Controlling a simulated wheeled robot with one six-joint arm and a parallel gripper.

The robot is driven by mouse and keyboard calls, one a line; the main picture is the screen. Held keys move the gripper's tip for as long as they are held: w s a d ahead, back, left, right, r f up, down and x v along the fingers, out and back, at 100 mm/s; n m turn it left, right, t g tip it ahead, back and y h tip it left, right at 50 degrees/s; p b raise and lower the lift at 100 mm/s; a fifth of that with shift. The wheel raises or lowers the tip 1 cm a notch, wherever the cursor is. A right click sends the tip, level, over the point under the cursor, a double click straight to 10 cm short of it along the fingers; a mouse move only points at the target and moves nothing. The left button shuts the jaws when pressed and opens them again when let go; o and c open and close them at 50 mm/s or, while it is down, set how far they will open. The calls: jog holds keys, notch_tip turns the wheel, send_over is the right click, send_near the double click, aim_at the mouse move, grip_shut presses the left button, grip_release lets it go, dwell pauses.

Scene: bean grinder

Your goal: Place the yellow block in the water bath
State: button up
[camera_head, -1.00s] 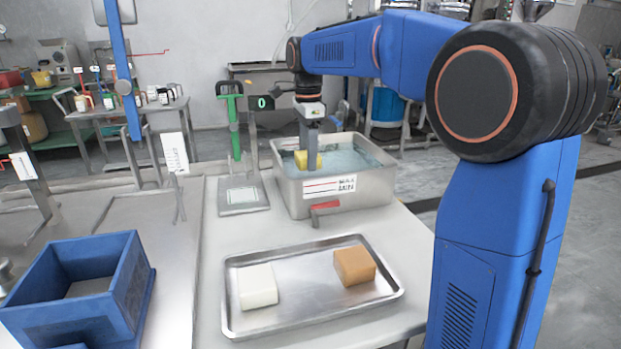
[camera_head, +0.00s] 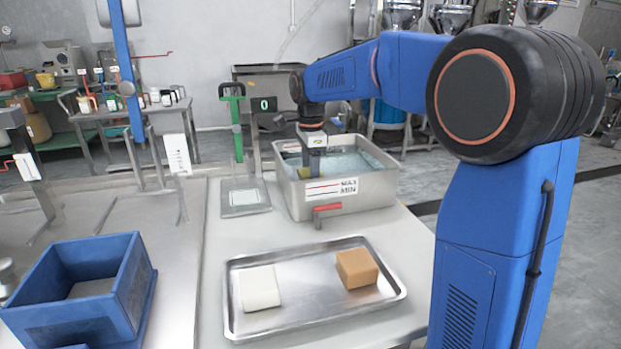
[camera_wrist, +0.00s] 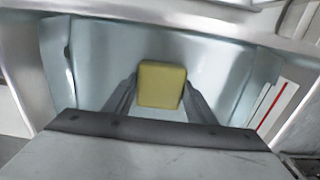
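The yellow block (camera_wrist: 161,84) sits between the two fingers of my gripper (camera_wrist: 160,92), which touch its sides in the wrist view. In the head view only a small part of the yellow block (camera_head: 303,176) shows beside my gripper (camera_head: 312,165), low inside the water bath (camera_head: 370,192). The bath is an open metal tank with pale blue water and MAX and MIN marks on its front. The bath's front wall hides the fingertips and the block's lower part in the head view. I cannot tell whether the block touches the bath floor.
A metal tray (camera_head: 315,318) in front holds a white block (camera_head: 260,287) and an orange-brown block (camera_head: 357,268). A red-handled tap (camera_head: 326,209) sticks out of the bath's front. A scale (camera_head: 244,197) stands left of the bath, and a blue crate (camera_head: 80,290) is at front left.

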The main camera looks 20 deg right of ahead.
jog(key=o, duration=0.4)
jog(key=shift+r, duration=0.1)
notch_tip(320, 180, up, 12)
dwell(0.5)
jog(key=shift+s, duration=0.1)
